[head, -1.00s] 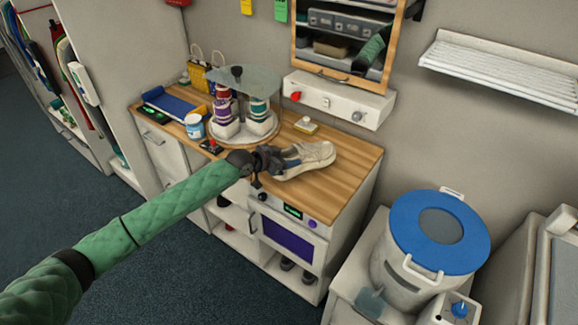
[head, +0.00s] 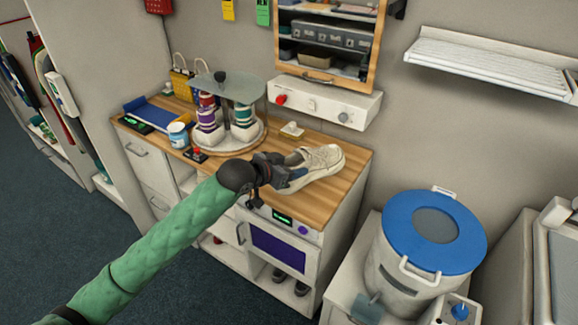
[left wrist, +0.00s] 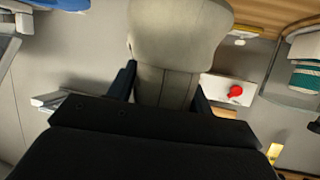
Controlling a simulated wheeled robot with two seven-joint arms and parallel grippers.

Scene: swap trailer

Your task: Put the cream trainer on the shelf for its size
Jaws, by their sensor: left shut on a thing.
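The cream trainer (head: 318,163) is at the right part of the wooden counter in the head view, toe pointing right and away. My left gripper (head: 287,174) is shut on its heel end. In the left wrist view the trainer (left wrist: 175,35) fills the top middle, between the two fingers (left wrist: 160,85). I cannot tell whether its sole touches the counter. Open shelves (head: 228,252) sit under the counter, with a pair of dark shoes on the lower one at right. No size marks are readable. My right gripper is not in view.
A control panel (head: 325,103) and open cabinet are on the wall behind. A blue-lidded bin (head: 425,270) stands at right. A slatted wall shelf (head: 490,68) is empty.

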